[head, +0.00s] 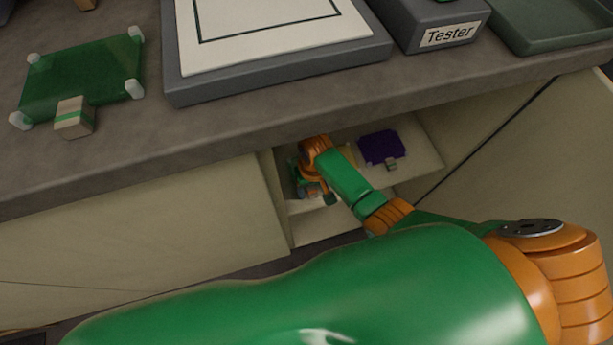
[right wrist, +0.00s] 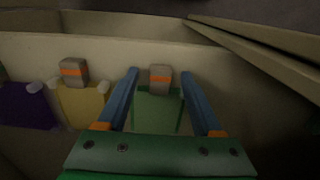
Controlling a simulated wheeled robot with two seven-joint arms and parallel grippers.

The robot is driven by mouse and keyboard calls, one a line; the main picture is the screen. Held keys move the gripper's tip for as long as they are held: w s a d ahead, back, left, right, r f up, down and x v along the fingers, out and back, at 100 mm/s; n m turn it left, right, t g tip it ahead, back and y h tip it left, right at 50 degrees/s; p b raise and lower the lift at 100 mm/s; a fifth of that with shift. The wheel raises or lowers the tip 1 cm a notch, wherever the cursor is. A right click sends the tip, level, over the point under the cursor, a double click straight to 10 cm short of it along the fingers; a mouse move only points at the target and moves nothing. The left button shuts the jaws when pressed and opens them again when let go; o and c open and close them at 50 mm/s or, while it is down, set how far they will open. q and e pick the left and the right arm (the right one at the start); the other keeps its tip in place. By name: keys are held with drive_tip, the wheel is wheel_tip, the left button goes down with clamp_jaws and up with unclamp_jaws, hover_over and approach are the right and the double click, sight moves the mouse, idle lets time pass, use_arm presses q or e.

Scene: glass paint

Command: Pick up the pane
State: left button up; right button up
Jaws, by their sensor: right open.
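My right gripper (right wrist: 159,88) reaches down into an open drawer (head: 425,158) below the counter; it also shows in the head view (head: 312,182). Its two blue fingers are open, one on each side of a green pane (right wrist: 156,114) with a grey, orange-striped tab (right wrist: 161,79). I cannot tell whether the fingers touch it. In the right wrist view, a yellow pane (right wrist: 82,105) with a similar tab stands to the left. A purple pane (right wrist: 24,106) is farther left; it also shows in the head view (head: 380,146). My left gripper is out of view.
On the counter (head: 215,128) lie another green pane (head: 85,75) with white corners and a striped tab, and a grey framed board (head: 290,75). A box labelled Tester (head: 440,40) and a dark tray (head: 560,42) stand right. Drawer walls (right wrist: 230,60) are close around my gripper.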

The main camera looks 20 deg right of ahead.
clamp_jaws()
idle(0.3)
wheel_tip(320, 180, up, 4)
drive_tip(key=shift+f+p, duration=0.15)
drive_tip(key=shift+p, duration=1.1)
drive_tip(key=s+d+r+p, duration=0.2)
drive_tip(key=d+r+p, duration=0.3)
drive_tip(key=d+r, duration=0.1)
drive_tip(key=s+d+r+p, duration=0.3)
drive_tip(key=d+r+p, duration=0.1)
drive_tip(key=d+r, duration=0.2)
drive_tip(key=shift+s+d+r+p, duration=0.2)
drive_tip(key=shift+s+d+p, duration=0.1)
drive_tip(key=shift+d+p, duration=0.1)
